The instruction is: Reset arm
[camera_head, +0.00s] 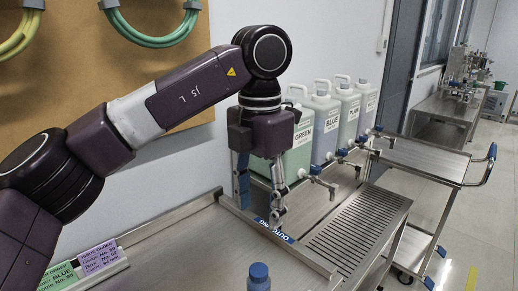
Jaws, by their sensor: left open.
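My left arm comes in from the left, and its gripper (262,216) hangs down over the steel counter. The gripper is open, with its two fingers apart and nothing seen between them. Its fingertips are close to the blue label strip on the counter divider; I cannot tell whether they touch it. The gripper stands in front of the green container (299,150) and hides part of it.
Jerrycans with taps stand behind the gripper, including the blue one (322,125). Green and purple cards (98,257) lie at the left. A slatted drain (352,232) and a steel cart (425,160) are at the right.

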